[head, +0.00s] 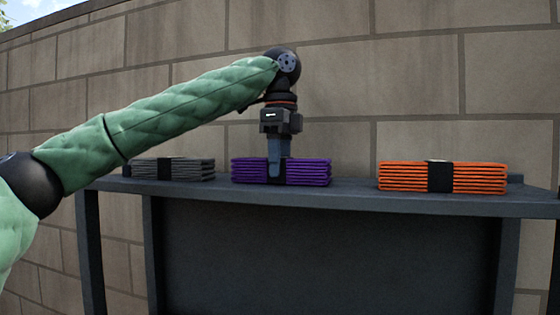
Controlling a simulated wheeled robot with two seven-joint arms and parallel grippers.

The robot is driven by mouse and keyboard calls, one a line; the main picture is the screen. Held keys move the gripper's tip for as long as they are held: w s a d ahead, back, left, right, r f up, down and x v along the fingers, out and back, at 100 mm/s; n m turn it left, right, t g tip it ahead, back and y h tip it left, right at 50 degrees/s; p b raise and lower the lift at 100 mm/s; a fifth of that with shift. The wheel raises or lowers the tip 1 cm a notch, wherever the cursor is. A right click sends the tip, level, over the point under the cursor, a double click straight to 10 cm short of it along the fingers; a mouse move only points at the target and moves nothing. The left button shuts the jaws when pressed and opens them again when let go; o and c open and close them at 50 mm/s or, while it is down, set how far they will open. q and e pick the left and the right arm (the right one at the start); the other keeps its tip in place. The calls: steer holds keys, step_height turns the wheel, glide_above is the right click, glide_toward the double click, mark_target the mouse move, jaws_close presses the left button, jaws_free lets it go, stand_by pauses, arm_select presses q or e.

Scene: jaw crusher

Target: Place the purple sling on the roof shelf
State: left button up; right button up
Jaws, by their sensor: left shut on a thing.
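The purple sling (308,172) is a folded bundle with a dark band around its middle. It is at the shelf's top surface, between a grey bundle and an orange one; I cannot tell whether it rests fully on the surface. My left gripper (278,170) points down over its middle and is shut on it, covering part of the band. The roof shelf (345,196) appears to be the dark grey flat top in front of the wall. My right gripper is not in view.
A grey folded bundle (190,170) lies on the shelf to the left. An orange folded bundle (470,178) with a black band lies to the right. Bare shelf separates the purple and orange bundles. A block wall (430,75) stands behind.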

arm_select(q)
steer(key=o, duration=1.3)
steer(key=shift+f, duration=0.1)
steer(key=shift+r, duration=0.2)
steer(key=shift+r, duration=0.3)
step_height(320, 180, up, 10)
steer(key=shift+f+b, duration=0.15)
steer(key=shift+b, duration=1)
steer(key=shift+r, duration=0.75)
